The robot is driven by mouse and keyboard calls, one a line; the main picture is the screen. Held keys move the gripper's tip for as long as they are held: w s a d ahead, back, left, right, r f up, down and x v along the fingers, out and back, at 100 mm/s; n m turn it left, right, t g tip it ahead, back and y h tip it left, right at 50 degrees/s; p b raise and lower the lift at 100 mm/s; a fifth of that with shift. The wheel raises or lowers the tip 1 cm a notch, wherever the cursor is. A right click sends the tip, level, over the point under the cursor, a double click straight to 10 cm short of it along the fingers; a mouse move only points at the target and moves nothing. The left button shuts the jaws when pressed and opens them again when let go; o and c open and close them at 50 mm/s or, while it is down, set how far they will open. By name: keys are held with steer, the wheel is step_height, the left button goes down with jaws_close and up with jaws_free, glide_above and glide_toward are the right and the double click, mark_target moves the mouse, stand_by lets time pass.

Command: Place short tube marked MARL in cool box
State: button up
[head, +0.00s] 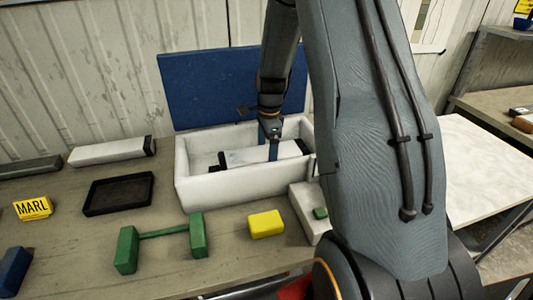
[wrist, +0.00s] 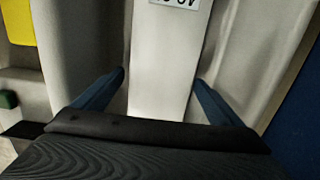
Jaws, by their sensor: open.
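The white cool box (head: 235,188) stands open on the bench in the head view, its blue lid (head: 205,90) raised behind it. A white tube (head: 243,157) with black ends lies inside the box. My gripper (head: 273,150) reaches down into the box at this tube. In the wrist view, the blue fingers of my gripper (wrist: 160,77) are open, one on each side of the white tube (wrist: 162,60). A label with partly cut-off digits shows on the tube. I cannot read MARL on it. A yellow block marked MARL (head: 33,208) stands at the far left of the bench.
Another white tube (head: 108,151) and a dark grey bar (head: 30,167) lie at the back left. A black tray (head: 118,194), a green stand (head: 165,234) and a yellow block (head: 266,224) are in front. A white block (head: 305,205) stands against the box's right front.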

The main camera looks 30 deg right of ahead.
step_height(320, 180, up, 12)
steer(key=b, duration=0.3)
steer(key=shift+d+b, duration=0.35)
